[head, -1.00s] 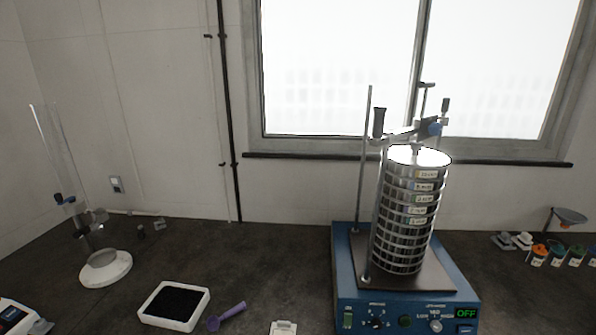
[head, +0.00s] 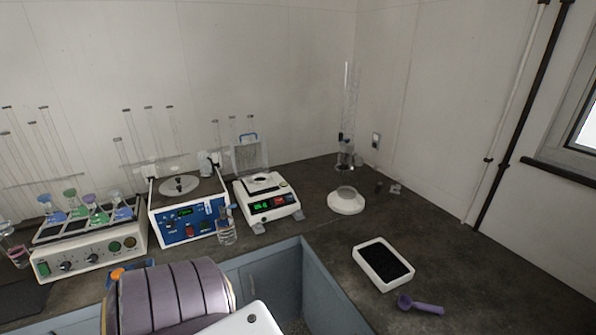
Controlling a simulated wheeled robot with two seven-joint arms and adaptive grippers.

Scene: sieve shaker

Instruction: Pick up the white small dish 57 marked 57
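I cannot make out a dish with a readable 57 in the head view. A white rectangular tray (head: 361,256) holding dark grains stands on the dark bench at the right, with a purple scoop (head: 421,305) just in front of it. A round white piece (head: 346,205) sits on the bench behind the tray, below a clear glass column; no mark on it is legible. Neither of my grippers is in view.
A white balance (head: 268,205) with a green display stands at the centre. Left of it are a blue-fronted device (head: 188,222) and a white unit (head: 90,252) with several capped flasks. An opening with blue-grey walls (head: 265,275) lies in front.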

